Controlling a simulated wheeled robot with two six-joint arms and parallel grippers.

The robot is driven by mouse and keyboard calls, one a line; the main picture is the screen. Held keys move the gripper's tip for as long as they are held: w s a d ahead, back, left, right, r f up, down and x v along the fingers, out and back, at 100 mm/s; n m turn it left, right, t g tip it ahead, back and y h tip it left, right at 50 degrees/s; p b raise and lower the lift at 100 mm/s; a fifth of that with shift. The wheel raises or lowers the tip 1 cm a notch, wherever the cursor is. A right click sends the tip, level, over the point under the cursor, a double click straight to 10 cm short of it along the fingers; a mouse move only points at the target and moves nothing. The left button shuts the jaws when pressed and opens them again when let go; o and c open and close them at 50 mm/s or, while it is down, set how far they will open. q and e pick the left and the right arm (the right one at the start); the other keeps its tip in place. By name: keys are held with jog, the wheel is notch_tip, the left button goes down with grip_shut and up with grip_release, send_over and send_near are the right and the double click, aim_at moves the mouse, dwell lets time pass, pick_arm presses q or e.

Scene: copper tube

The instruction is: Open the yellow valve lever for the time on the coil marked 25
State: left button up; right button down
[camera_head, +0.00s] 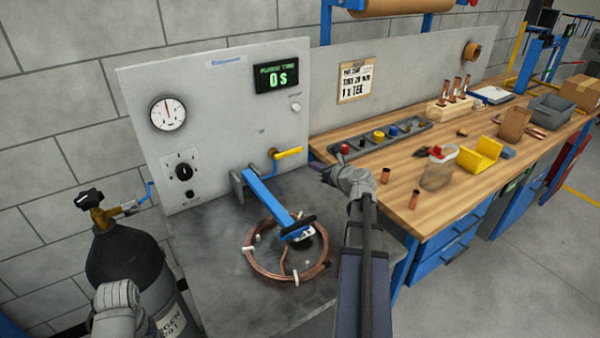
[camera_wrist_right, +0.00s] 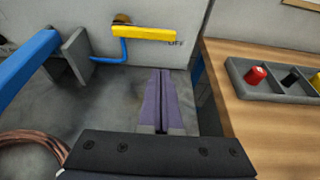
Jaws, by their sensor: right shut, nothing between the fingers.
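The yellow valve lever (camera_head: 288,153) lies roughly level on the front of the grey panel, with a blue pipe below it. It also shows in the right wrist view (camera_wrist_right: 144,33), ahead of the fingers. My right gripper (camera_head: 326,174) is shut and empty, to the right of and below the lever, apart from it. Its closed fingers (camera_wrist_right: 163,100) point toward the panel. The copper coil (camera_head: 262,272) lies on the grey bench under a blue clamp arm (camera_head: 268,194); its marking is not readable. The timer display (camera_head: 277,78) reads 0 S. My left gripper is not visible, only part of that arm.
A dark gas cylinder (camera_head: 128,258) stands at the left. A gauge (camera_head: 168,113) and black knob (camera_head: 184,172) sit on the panel.

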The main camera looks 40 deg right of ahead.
aim_at(289, 153)
jog(key=shift+f+b, duration=0.85)
jog(key=shift+f, duration=0.55)
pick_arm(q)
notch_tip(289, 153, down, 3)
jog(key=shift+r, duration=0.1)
pick_arm(e)
jog(key=shift+w+f, duration=0.1)
jog(key=shift+w, duration=0.1)
jog(key=b+x, duration=0.3)
jog(key=x, duration=0.6)
jog(key=shift+d+f, duration=0.1)
jog(key=shift+d, duration=0.05)
jog(key=r+p, duration=0.2)
jog(key=shift+w+r, duration=0.2)
jog(key=shift+r, duration=0.2)
pick_arm(q)
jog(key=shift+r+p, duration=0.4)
jog(key=shift+p, duration=0.5)
pick_arm(e)
jog(key=shift+r, duration=0.65)
